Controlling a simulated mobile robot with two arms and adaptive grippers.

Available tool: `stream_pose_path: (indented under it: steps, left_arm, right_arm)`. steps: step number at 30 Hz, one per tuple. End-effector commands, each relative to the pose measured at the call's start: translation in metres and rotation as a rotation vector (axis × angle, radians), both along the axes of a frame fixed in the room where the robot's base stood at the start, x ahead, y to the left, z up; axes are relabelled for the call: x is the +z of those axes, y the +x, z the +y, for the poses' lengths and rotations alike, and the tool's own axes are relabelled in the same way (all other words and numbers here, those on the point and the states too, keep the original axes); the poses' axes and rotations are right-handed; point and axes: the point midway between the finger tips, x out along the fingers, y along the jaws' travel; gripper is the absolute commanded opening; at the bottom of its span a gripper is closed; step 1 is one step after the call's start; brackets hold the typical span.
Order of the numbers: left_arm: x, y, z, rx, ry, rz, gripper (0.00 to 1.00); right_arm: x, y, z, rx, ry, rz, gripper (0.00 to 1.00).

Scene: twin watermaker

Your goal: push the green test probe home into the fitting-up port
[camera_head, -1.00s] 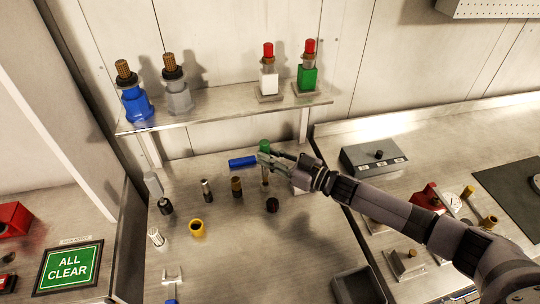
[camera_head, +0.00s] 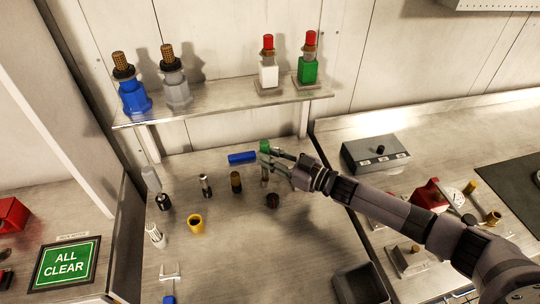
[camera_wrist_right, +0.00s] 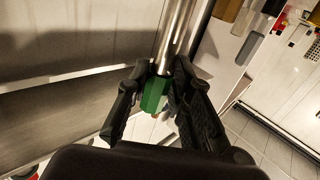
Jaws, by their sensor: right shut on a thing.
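The green test probe (camera_head: 265,146) stands upright over the middle bench, green end up and metal shaft down. My right gripper (camera_head: 268,156) is shut on it just below or at its green end. In the right wrist view the green part (camera_wrist_right: 155,94) sits between both fingers (camera_wrist_right: 153,88), with the bright shaft (camera_wrist_right: 175,35) running away from it. I cannot make out the fitting-up port or whether the shaft tip is in anything; my gripper and arm cover part of that spot. My left gripper is not in view.
A blue cylinder (camera_head: 242,158) lies just left of the probe. Several small fittings, including a yellow ring (camera_head: 195,223) and a dark round piece (camera_head: 272,200), stand nearby. A shelf (camera_head: 220,104) with blue, grey, white and green bodies is behind. A dark tray (camera_head: 360,285) is in front.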

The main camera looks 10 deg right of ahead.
Motion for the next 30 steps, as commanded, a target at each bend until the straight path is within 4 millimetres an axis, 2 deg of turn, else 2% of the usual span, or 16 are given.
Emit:
stream_pose_path:
  steps: [14, 15, 24, 30]
  left_arm:
    - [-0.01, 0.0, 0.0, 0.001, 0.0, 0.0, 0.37]
    - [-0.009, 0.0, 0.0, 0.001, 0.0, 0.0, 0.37]
    - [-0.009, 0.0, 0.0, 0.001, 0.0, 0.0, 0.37]
    - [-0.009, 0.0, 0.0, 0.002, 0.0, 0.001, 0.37]
  right_arm:
    - [-0.013, 0.0, 0.0, 0.001, 0.001, -0.001, 0.01]
    - [-0.011, 0.0, 0.0, 0.001, 0.001, -0.001, 0.23]
    - [-0.011, 0.0, 0.0, 0.0, 0.001, -0.001, 0.43]
    - [-0.011, 0.0, 0.0, 0.0, 0.0, 0.0, 0.44]
